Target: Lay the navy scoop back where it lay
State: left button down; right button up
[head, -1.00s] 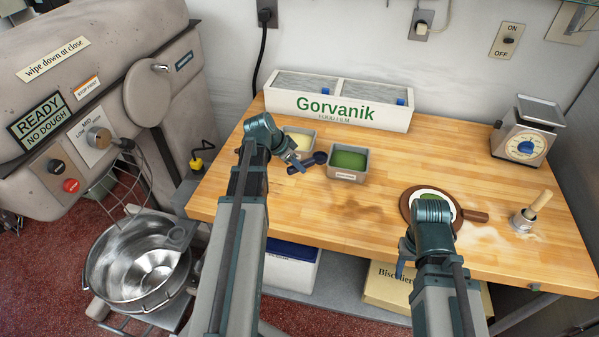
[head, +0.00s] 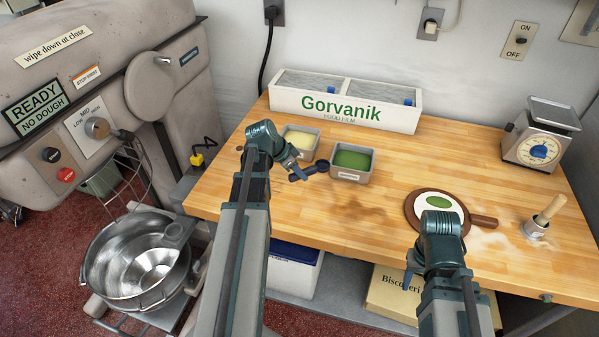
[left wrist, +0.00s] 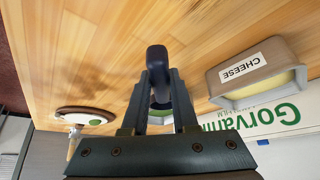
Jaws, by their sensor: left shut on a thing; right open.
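The navy scoop (head: 322,166) is in my left gripper (head: 297,174), between the pale-filled tub (head: 299,152) and the green-filled tub (head: 350,176). In the left wrist view both fingers (left wrist: 160,88) are shut on the navy scoop (left wrist: 157,58), whose rounded end points away from the gripper. I cannot tell whether the scoop touches the wooden worktop (head: 300,222). The pale-filled tub also shows in the left wrist view (left wrist: 228,92), labelled CHEESE. My right gripper (head: 408,280) is open at the worktop's front edge, its tips partly hidden by the arm.
A white Gorvanik film box (head: 345,108) stands behind the tubs. A round board (head: 412,203) with a white disc and green patch lies to the right. The worktop left of the tubs is clear.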

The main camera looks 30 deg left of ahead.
pick_arm(q)
jog(key=c, duration=0.7)
grip_release()
jog(key=shift+r+p, duration=0.5)
jog(key=shift+p, duration=0.05)
jog(key=shift+p+v, duration=5.35)
jog(key=shift+v, duration=0.8)
jog(key=shift+d, duration=0.15)
jog(key=s+d+f+n+g+y, duration=0.1)
jog(key=s+d, duration=0.2)
jog(key=d, duration=0.8)
jog(key=s+d+f+g+y, duration=0.1)
jog(key=s+d, duration=0.3)
jog(key=d, duration=0.7)
jog(key=s+d+f+n+g+y, duration=0.1)
jog(key=s+d+g+y, duration=0.1)
jog(key=d, duration=0.9)
jog(key=shift+s+d+n+g, duration=0.15)
jog(key=shift+s+g, duration=0.15)
jog(key=shift+s, duration=0.3)
jog(key=shift+s+d+n+g, duration=0.15)
jog(key=shift+s+g, duration=0.15)
jog(key=shift+s, duration=0.3)
